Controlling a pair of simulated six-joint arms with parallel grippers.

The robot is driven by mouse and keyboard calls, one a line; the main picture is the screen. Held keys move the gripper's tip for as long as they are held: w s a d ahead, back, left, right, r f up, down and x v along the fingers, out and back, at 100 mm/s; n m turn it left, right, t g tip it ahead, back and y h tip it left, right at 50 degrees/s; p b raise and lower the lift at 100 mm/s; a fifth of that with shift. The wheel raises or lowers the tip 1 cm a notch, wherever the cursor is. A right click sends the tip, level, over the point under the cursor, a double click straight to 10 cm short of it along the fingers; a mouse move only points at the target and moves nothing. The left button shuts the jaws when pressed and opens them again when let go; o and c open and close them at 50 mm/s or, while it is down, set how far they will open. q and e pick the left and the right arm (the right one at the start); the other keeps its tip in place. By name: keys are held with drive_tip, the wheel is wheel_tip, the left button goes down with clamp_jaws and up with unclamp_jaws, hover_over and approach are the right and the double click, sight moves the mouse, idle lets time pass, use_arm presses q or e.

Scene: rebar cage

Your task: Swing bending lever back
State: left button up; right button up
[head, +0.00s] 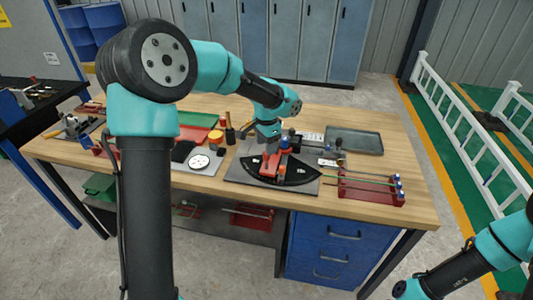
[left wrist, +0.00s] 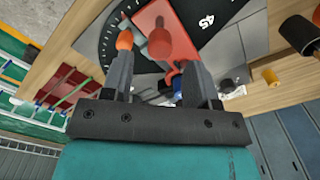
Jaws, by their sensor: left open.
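The bending lever (head: 269,163) is a red bar on the bender's dark base plate (head: 237,174), over a black angle dial (head: 301,173). My left gripper (head: 268,146) is above the lever, pointing down. In the left wrist view its two fingers (left wrist: 157,72) are spread apart. The red lever (left wrist: 166,18) lies just beyond them, near a dull red rounded knob (left wrist: 160,43). An orange rounded piece (left wrist: 124,41) shows at the left fingertip. I cannot tell whether the fingers touch the knob. Of my right arm only links show, at the lower right.
A red rack (head: 372,190) with thin rods stands right of the bender. A grey tray (head: 354,142) lies behind it. A black cylinder (head: 230,135) and an orange roll (head: 215,137) stand to the left. Bare wood (head: 410,170) is free at the table's right end.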

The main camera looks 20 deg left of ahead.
use_arm(q)
drive_tip(key=shift+f, duration=2.15)
clamp_jaws()
